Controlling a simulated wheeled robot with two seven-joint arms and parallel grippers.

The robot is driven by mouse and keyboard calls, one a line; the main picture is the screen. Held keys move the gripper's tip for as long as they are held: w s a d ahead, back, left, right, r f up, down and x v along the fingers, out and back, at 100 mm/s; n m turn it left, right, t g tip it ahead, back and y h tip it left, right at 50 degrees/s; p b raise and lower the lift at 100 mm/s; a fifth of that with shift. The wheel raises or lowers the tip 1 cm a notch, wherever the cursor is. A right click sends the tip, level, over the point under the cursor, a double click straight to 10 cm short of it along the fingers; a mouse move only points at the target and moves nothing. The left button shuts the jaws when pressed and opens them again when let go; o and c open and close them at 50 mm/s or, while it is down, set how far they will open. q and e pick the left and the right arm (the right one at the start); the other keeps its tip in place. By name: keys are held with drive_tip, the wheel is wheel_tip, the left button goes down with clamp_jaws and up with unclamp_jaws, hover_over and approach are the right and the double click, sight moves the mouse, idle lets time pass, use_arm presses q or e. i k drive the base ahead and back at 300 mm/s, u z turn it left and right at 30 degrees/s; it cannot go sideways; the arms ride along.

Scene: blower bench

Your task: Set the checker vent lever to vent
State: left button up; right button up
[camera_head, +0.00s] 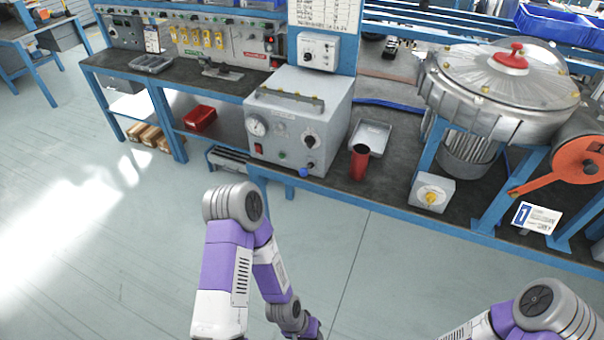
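The grey box with a round gauge, which looks like the checker (285,112), stands at the bench's front edge, left of centre. Its front carries a gauge (257,126), a black rotary knob (310,141), and small red and green buttons. A blue knob (304,172) sticks out at its lower right corner. I cannot tell which part is the vent lever or read its setting. My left arm is folded in front of the bench, apart from the box; its gripper is outside the picture. My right arm shows only at the bottom right, its gripper out of view.
Right of the box are a red cup (359,163) and a grey tray (370,137). Farther right are a small box with a yellow knob (432,193), a large metal blower (490,95) and an orange lever (565,165). The floor before the bench is clear.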

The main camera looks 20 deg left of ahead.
sight(303, 172)
drive_tip(key=z, duration=0.55)
drive_tip(key=k, duration=1.35)
drive_tip(key=u, duration=0.2)
drive_tip(key=i, duration=0.7)
drive_tip(key=u, duration=0.8)
drive_tip(key=i, duration=0.85)
drive_tip(key=z, duration=0.4)
